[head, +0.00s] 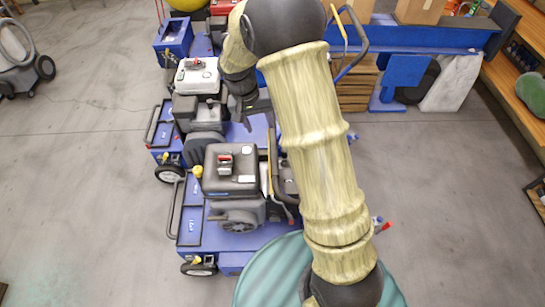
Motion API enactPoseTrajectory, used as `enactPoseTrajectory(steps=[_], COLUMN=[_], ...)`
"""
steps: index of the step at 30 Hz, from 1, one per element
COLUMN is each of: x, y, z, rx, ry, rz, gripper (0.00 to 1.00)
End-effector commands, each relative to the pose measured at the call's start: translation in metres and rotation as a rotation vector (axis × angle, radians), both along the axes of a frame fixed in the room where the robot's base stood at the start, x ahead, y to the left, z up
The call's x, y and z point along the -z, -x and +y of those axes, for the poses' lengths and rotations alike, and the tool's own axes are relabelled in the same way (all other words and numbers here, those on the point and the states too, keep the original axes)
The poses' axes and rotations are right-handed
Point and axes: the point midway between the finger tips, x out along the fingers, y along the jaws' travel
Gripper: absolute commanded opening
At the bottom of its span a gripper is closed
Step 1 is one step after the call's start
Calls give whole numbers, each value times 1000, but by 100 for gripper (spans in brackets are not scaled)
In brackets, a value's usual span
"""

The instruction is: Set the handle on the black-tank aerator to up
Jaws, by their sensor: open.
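The black-tank aerator (232,212) is the nearest blue machine, with a boxy black tank (232,165) on top. Its handle (272,165) shows only in part, as a thin bar right of the tank. My arm hides the rest of the handle, so its position is unclear. Red-tipped grips (382,226) stick out right of my arm. My arm reaches up over the machines and bends down at the far end. My dark gripper (249,108) is open, beyond the black tank and beside the white-tank aerator. Its fingertips are hard to make out.
The white-tank aerator (190,115) stands just behind, close to the black-tank one. A red-tank machine (222,7) is farther back. A blue beam (440,38), wooden crates (355,88) and an orange shelf (522,95) lie at back right.

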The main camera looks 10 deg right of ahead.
Motion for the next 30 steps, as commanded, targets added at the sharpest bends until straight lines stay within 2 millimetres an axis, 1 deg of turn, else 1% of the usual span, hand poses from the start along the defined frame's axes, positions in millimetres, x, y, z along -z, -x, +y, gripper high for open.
enactPoseTrajectory(steps=[8,13,17,30], x=[0,12,31,106], y=[1,1,3,6], z=[-1,-3,-8,-26], rx=[-1,-1,-1,-2], ry=[-1,-1,-1,-1], rz=[0,1,4,4], gripper=[49,49,49,49])
